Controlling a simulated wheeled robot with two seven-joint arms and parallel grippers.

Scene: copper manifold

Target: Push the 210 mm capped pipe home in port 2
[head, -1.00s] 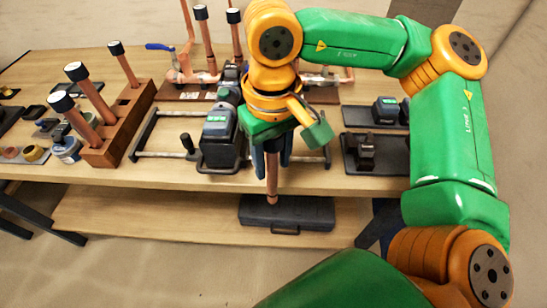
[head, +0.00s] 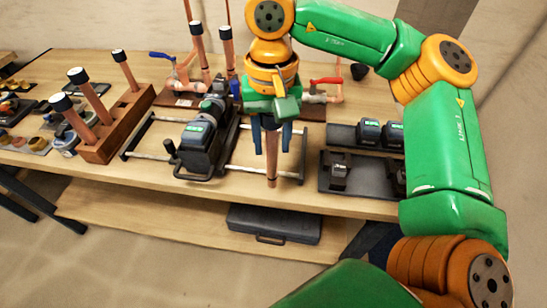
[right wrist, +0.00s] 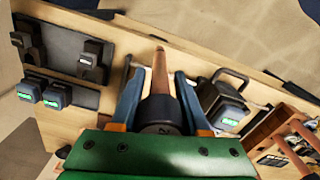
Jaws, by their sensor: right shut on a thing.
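My right gripper (head: 272,138) is shut on a copper pipe (head: 271,165) that hangs upright, bare end down, over the front part of the bench. In the right wrist view the pipe's dark cap (right wrist: 160,112) sits between the blue fingers (right wrist: 159,88), and the copper points away from the palm. The copper manifold (head: 185,74) stands at the back of the bench, behind the gripper, with a blue and a red valve handle. Two dark-capped pipes (head: 197,45) stand upright there. The arm and gripper hide part of it; I cannot make out port 2. My left gripper is not in view.
A wooden rack (head: 107,142) with several capped pipes stands at the left. A dark press tool (head: 201,140) sits on a rail frame (head: 150,117) left of the gripper. A grey tray (head: 355,178) with dark devices lies right. A black case (head: 272,223) is on the lower shelf.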

